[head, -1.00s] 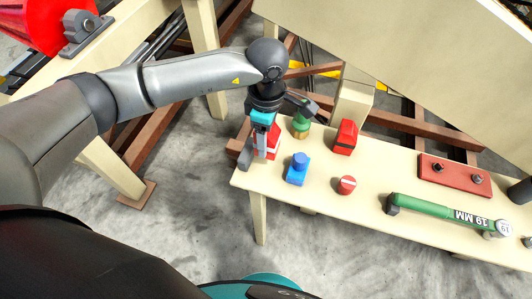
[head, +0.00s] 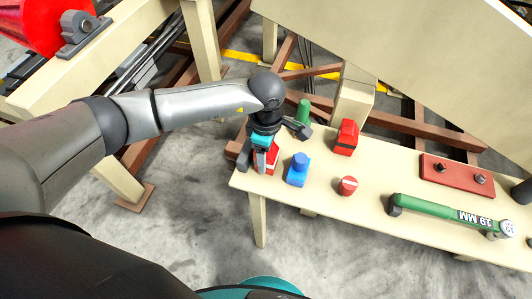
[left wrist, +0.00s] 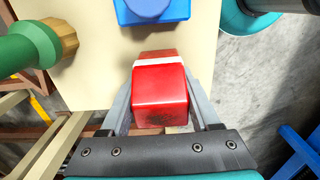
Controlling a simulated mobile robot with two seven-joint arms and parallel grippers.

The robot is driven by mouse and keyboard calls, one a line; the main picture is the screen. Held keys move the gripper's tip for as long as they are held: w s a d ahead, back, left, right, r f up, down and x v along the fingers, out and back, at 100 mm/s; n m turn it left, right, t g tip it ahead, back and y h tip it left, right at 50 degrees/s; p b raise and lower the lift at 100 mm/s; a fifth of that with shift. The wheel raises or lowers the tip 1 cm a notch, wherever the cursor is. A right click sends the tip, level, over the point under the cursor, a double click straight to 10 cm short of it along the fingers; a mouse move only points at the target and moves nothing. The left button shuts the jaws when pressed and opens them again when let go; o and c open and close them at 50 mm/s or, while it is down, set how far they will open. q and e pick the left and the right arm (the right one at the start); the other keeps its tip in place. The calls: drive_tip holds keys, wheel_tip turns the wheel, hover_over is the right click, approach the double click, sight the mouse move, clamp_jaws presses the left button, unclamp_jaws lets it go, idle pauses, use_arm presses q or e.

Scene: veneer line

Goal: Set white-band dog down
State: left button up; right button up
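The white-band dog is a red block with a white band. It sits between the two fingers of my left gripper in the left wrist view (left wrist: 160,92), and both fingers lie against its sides. In the head view my left gripper (head: 257,163) is at the left end of the cream table (head: 320,190), pointing down, and partly hides the dog (head: 272,158). The dog is at or just above the table top; I cannot tell whether it touches. My right gripper is not in view.
Close by stand a blue block with a round knob (head: 298,170), a green-handled piece with a brass end (left wrist: 35,45), a red block (head: 346,137) and a round red piece (head: 347,186). A green wrench (head: 440,209) and a red plate (head: 455,172) lie further right.

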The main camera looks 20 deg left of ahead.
use_arm(q)
drive_tip(key=o, duration=0.4)
drive_tip(key=shift+o, duration=0.2)
drive_tip(key=shift+r, duration=0.15)
wheel_tip(320, 180, up, 12)
drive_tip(key=shift+r+p, duration=0.1)
drive_tip(key=shift+p, duration=0.85)
